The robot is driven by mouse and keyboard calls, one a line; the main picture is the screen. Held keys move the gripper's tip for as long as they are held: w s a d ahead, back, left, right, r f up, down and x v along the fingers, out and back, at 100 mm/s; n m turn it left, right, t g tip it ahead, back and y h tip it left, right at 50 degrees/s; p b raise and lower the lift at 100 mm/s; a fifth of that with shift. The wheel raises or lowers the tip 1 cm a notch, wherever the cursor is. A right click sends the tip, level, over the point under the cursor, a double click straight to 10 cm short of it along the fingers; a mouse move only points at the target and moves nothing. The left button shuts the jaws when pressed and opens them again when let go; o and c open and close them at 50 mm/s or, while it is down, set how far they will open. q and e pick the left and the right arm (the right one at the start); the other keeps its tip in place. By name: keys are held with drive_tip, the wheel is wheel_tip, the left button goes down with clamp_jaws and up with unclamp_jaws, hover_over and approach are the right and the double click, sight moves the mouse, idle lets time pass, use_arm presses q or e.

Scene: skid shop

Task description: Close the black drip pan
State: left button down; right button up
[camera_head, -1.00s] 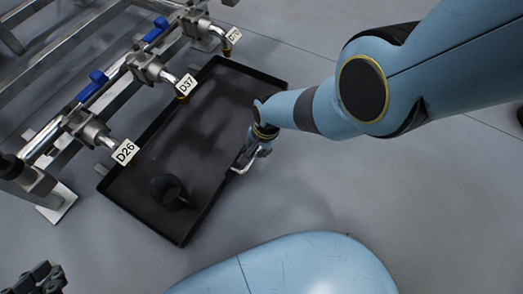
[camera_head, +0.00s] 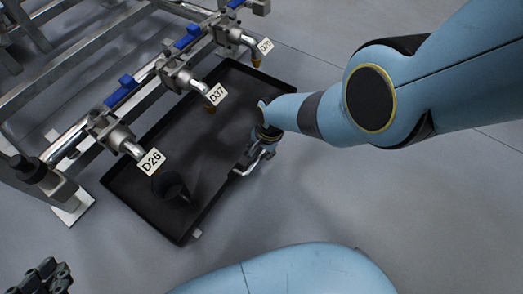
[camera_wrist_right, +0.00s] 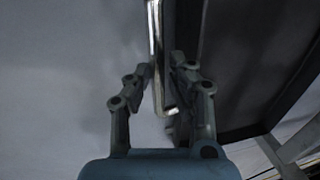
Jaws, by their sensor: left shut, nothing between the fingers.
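The black drip pan (camera_head: 222,128) is a shallow tray under the pipe outlets, with its back edge beneath the rack. A metal bar handle (camera_head: 243,171) runs along its near side and also shows in the right wrist view (camera_wrist_right: 155,30). My right gripper (camera_head: 257,157) is at this handle. My left gripper (camera_head: 42,278) is shut and empty at the bottom left, away from the pan.
A dark round cup (camera_head: 170,187) sits in the pan's near-left end. Above the pan is a metal pipe rack (camera_head: 150,75) with blue-handled valves and tags D26 (camera_head: 151,162) and D37 (camera_head: 217,94). Grey floor (camera_head: 420,220) is clear to the right.

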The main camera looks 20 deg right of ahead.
drive_tip(key=o, duration=0.4)
drive_tip(key=shift+w+a, duration=0.2)
drive_tip(key=shift+w, duration=0.1)
drive_tip(key=shift+c, duration=0.2)
drive_tip(key=shift+s, duration=0.1)
drive_tip(key=shift+d+r, duration=0.1)
drive_tip(key=shift+r, duration=0.1)
wheel_tip(320, 180, up, 12)
drive_tip(key=s+d, duration=0.1)
drive_tip(key=shift+s+d+f, duration=0.15)
drive_tip(key=shift+s+f, duration=0.1)
drive_tip(key=shift+s, duration=0.15)
